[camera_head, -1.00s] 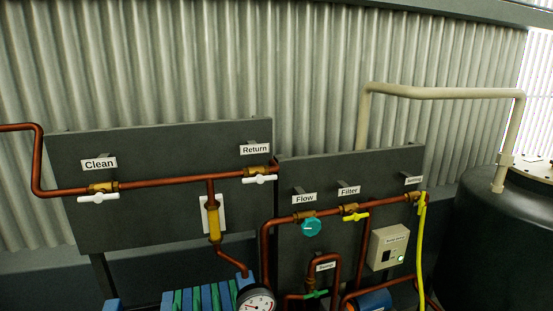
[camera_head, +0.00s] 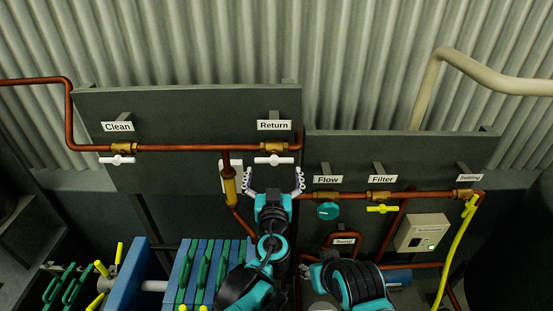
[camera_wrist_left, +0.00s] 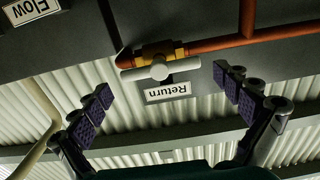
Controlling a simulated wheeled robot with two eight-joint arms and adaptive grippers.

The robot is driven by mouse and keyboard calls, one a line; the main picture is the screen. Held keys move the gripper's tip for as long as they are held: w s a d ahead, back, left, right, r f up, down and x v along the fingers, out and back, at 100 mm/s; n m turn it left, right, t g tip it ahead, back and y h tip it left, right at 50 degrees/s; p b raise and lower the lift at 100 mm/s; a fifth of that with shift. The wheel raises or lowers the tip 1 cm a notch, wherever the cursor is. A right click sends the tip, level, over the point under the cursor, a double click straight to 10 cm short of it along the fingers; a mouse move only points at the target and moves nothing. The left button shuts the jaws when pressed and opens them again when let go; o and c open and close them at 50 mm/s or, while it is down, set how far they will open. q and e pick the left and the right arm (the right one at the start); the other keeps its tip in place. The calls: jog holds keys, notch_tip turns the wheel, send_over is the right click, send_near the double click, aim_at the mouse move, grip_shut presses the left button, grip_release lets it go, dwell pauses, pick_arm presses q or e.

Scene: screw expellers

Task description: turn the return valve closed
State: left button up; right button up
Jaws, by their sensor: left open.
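The return valve (camera_head: 274,148) is a brass body on the copper pipe under the "Return" label (camera_head: 274,125). Its white handle (camera_head: 274,160) lies level, along the pipe. My left gripper (camera_head: 274,178) is open just below the handle in the head view, with a finger on each side and nothing between them. In the left wrist view, which is upside down, the white handle (camera_wrist_left: 160,69) lies between the spread fingers (camera_wrist_left: 165,88), apart from both. My right arm (camera_head: 350,282) is low in the head view; the state of its gripper cannot be made out.
The clean valve (camera_head: 118,160), also white-handled, is at the left of the same pipe. A yellow fitting (camera_head: 229,188) hangs left of my left gripper. The teal flow valve (camera_head: 328,211) and yellow filter valve (camera_head: 382,209) are on the right panel (camera_head: 400,150).

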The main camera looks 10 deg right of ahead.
aim_at(274, 161)
pick_arm(q)
jog(key=w, duration=0.2)
jog(key=w+d, duration=0.1)
jog(key=w, duration=0.1)
jog(key=c, duration=0.8)
